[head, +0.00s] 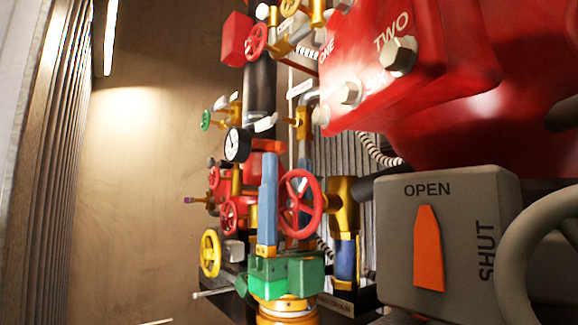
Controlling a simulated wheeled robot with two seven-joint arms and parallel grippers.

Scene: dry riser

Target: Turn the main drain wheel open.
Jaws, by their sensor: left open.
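The red spoked wheel (316,206), which I take to be the main drain wheel, stands upright at the centre of the head view. It is joined to a brass valve body (344,207) on its right. A small plate below it (337,304) has lettering too small to read surely. My left gripper (285,162) has a green palm and upright blue fingers. One finger is left of the wheel's rim. The other seems to be behind the wheel and is partly hidden. The gripper is open; I cannot tell whether it touches the rim. My right gripper is not in view.
A grey box (398,275) marked OPEN and SHUT has an orange pointer (428,250) towards OPEN. A grey handwheel (515,260) is at the right edge. A large red housing (450,100) overhangs. Smaller wheels, including a yellow one (209,254), and a gauge (237,145) stand to the left.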

